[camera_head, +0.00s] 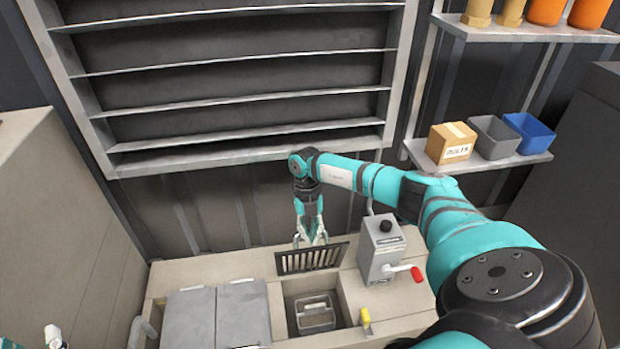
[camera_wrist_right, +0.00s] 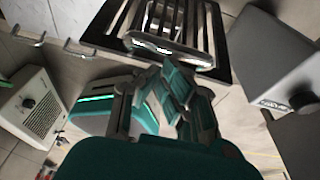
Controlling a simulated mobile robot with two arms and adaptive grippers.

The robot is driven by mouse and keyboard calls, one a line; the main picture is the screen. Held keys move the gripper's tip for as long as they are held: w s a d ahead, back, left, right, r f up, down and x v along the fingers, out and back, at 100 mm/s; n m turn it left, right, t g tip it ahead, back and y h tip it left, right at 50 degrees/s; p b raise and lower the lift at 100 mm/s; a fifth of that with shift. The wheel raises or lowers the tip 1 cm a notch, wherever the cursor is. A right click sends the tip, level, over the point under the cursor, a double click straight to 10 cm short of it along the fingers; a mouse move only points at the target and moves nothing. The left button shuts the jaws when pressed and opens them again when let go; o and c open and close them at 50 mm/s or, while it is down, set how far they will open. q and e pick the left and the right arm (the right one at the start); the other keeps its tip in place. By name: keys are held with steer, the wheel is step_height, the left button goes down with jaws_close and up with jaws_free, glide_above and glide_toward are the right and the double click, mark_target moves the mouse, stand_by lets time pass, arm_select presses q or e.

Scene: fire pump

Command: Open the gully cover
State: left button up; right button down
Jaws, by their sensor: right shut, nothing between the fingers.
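The gully cover, a dark slatted grate (camera_head: 311,259), stands raised at the back edge of the square gully opening (camera_head: 290,312). A grey basket with a handle (camera_head: 315,316) sits inside the open gully. My right gripper (camera_head: 311,240) points down just behind the grate's top edge, shut and empty; whether it touches the grate is unclear. In the right wrist view, the gripper fingers (camera_wrist_right: 165,98) are close below the grate (camera_wrist_right: 222,35). A small white and dark part, seemingly my left gripper (camera_head: 55,338), shows at the lower left; its fingers cannot be made out.
A grey box (camera_head: 381,245) with a red-handled crank (camera_head: 416,274) stands right of the gully. A yellow piece (camera_head: 365,318) is at its right front. Grey lids (camera_head: 215,317) lie to the left. Shelving (camera_head: 230,100) rises behind; a side shelf holds a carton (camera_head: 451,142) and bins.

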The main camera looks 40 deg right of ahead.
arm_select(q)
steer(key=shift+w+f, duration=0.15)
steer(key=shift+f, duration=0.2)
arm_select(e)
steer(key=shift+w+d, duration=0.1)
